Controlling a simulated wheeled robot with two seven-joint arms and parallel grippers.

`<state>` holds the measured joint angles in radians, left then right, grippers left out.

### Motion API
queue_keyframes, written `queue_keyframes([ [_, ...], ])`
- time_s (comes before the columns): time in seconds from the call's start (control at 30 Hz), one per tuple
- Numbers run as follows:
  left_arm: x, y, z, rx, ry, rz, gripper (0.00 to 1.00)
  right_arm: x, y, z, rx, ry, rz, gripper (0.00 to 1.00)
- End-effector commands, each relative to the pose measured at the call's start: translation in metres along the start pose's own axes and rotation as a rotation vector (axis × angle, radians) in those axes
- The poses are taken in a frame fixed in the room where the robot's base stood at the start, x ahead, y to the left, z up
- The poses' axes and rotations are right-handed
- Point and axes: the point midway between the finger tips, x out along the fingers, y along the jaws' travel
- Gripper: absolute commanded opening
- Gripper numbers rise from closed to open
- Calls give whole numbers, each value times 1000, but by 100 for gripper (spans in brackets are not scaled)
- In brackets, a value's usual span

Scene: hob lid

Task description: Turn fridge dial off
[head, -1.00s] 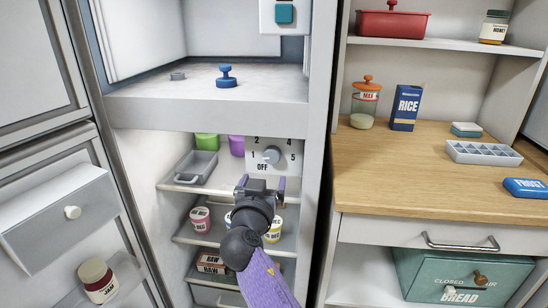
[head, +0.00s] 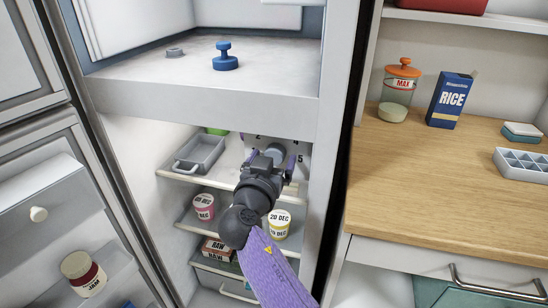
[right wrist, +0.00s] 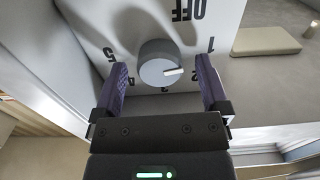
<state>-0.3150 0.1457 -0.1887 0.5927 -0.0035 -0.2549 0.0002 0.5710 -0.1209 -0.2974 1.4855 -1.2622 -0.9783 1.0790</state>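The fridge dial (head: 275,150) is a grey round knob on a white panel inside the fridge, partly hidden by my right gripper in the head view. In the right wrist view the dial (right wrist: 159,64) has a white pointer mark directed between 1 and 2. OFF (right wrist: 188,9) is printed beside it, with numbers around it. My right gripper (head: 269,162) is open in front of the dial. In the right wrist view its purple fingers (right wrist: 161,66) stand on either side of the knob, with gaps showing. My left gripper is not in view.
Fridge shelves below hold a grey tray (head: 200,153), a pink-labelled tub (head: 203,207), a 20 DEC tub (head: 279,224) and a RAW box (head: 217,249). A blue knobbed object (head: 225,60) sits on the upper compartment floor. The open fridge door (head: 60,200) is at left, a wooden counter (head: 430,190) at right.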

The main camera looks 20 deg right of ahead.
Motion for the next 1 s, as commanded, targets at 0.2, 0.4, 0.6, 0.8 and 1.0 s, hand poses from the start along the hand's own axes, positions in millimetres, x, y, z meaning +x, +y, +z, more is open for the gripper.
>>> queue_keyframes([
  [0.2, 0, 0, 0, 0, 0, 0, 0, 0, 0, 0, 0, 0, 0, 47],
  [0.4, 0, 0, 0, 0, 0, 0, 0, 0, 0, 0, 0, 0, 0, 5],
  [0.6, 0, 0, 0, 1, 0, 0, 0, 0, 0, 0, -12, 0, 0, 2],
  [0.8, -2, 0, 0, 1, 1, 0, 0, 0, 0, -1, -87, 0, 0, 2],
  [1.0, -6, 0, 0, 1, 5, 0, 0, 0, 0, -2, -240, 1, 0, 2],
])
